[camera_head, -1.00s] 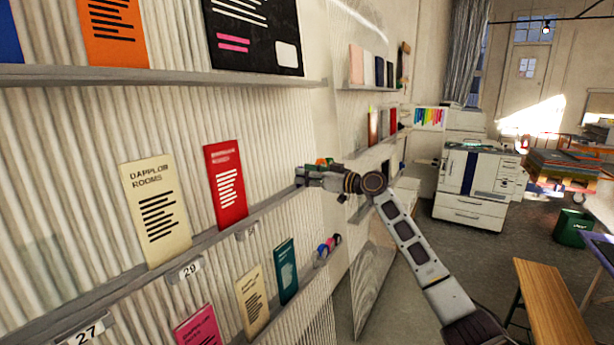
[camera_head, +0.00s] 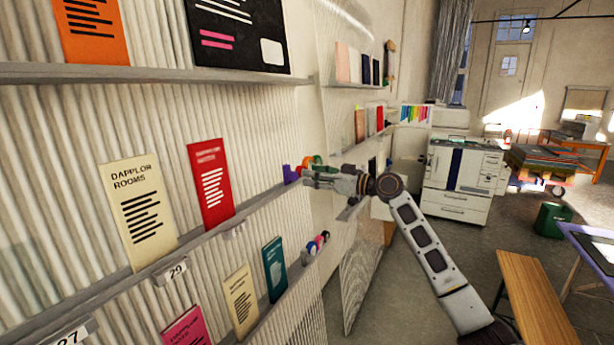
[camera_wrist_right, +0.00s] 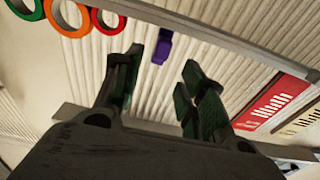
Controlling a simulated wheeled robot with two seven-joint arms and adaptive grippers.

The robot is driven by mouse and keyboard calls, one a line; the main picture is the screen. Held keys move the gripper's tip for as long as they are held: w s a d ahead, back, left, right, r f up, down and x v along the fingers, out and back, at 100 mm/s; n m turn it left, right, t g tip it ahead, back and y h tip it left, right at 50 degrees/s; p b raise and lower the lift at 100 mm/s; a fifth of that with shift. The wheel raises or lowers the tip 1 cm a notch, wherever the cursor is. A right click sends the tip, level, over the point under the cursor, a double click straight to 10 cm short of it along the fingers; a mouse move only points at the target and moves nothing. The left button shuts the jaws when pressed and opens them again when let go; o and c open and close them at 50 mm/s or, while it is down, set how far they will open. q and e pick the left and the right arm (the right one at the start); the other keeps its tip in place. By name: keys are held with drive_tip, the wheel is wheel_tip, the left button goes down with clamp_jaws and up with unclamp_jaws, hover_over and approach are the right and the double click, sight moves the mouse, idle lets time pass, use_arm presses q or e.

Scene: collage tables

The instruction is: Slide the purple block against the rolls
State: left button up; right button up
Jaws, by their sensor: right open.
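The purple block (camera_head: 290,174) stands on the middle shelf, just left of my right gripper. The block also shows in the right wrist view (camera_wrist_right: 161,47), beyond the gap between the fingers. The rolls are ring-shaped: red, orange and green. They show partly behind my gripper in the head view (camera_head: 317,161), and at upper left in the wrist view as a red roll (camera_wrist_right: 122,22), an orange roll (camera_wrist_right: 88,24) and a green roll. A gap separates the block from the red roll. My right gripper (camera_head: 306,177) is open and empty. My left gripper is out of view.
A red booklet (camera_head: 211,186) and a cream booklet (camera_head: 138,208) lean on the same shelf (camera_head: 225,232), left of the block. A lower shelf holds more booklets and small coloured rolls (camera_head: 317,243). An upper shelf (camera_head: 150,76) runs overhead.

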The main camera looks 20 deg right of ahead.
drive_tip(key=shift+v, duration=2.2)
drive_tip(key=shift+c, duration=0.2)
